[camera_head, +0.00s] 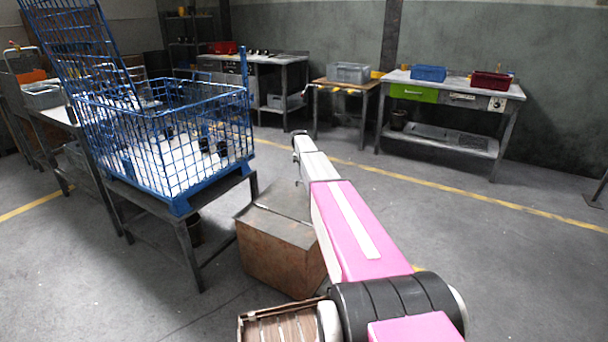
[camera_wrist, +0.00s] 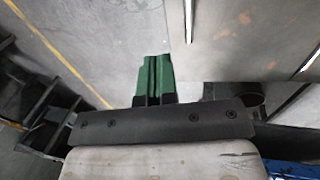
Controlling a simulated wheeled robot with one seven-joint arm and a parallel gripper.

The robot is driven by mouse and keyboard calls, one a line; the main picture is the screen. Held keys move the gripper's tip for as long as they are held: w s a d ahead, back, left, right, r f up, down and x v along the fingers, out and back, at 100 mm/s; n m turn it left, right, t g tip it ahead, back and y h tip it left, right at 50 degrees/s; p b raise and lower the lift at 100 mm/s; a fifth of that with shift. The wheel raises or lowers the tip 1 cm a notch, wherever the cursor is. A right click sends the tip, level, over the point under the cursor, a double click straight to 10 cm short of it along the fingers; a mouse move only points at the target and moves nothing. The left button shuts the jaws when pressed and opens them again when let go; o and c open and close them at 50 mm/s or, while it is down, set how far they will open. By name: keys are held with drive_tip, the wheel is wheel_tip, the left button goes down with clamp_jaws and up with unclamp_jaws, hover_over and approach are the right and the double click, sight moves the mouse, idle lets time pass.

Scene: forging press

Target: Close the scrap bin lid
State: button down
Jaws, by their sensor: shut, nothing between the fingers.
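A rusty brown metal box (camera_head: 278,255), which looks like the scrap bin, stands on the floor left of my arm. Its grey sheet-metal top (camera_head: 283,203) looks flat or nearly so, with a thin bar across it; I cannot tell whether it is fully down. My arm hides its right side. In the wrist view a grey, rust-spotted sheet (camera_wrist: 245,35) with pale bars fills the upper right, apparently this lid. My gripper (camera_wrist: 155,62) has its green fingers together and empty, beside the sheet's left edge. I cannot tell whether they touch. In the head view the fingers are hidden.
A blue wire crate (camera_head: 178,178) with a raised mesh panel (camera_head: 70,45) stands on a table left of the box. Workbenches (camera_head: 455,90) line the back wall. A brown slatted container (camera_head: 285,325) is at the bottom. The floor to the right is clear.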

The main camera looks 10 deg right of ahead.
drive_tip(key=c, duration=1.8)
unclamp_jaws()
drive_tip(key=shift+v, duration=0.9)
drive_tip(key=o, duration=0.5)
drive_tip(key=shift+d+r, duration=0.2)
drive_tip(key=shift+o, duration=0.7)
drive_tip(key=shift+s+d+g+y, duration=0.95)
drive_tip(key=shift+d+g+y, duration=0.05)
drive_tip(key=shift+d+g, duration=0.15)
drive_tip(key=shift+y, duration=0.3)
drive_tip(key=f, duration=0.3)
drive_tip(key=s+f, duration=0.1)
drive_tip(key=f, duration=0.6)
drive_tip(key=shift+s+a+f, duration=0.25)
drive_tip(key=shift+f, duration=0.1)
clamp_jaws()
drive_tip(key=shift+w+d+f, duration=0.1)
drive_tip(key=shift+f, duration=0.55)
drive_tip(key=shift+w+d+f, duration=0.15)
drive_tip(key=shift+f, duration=0.55)
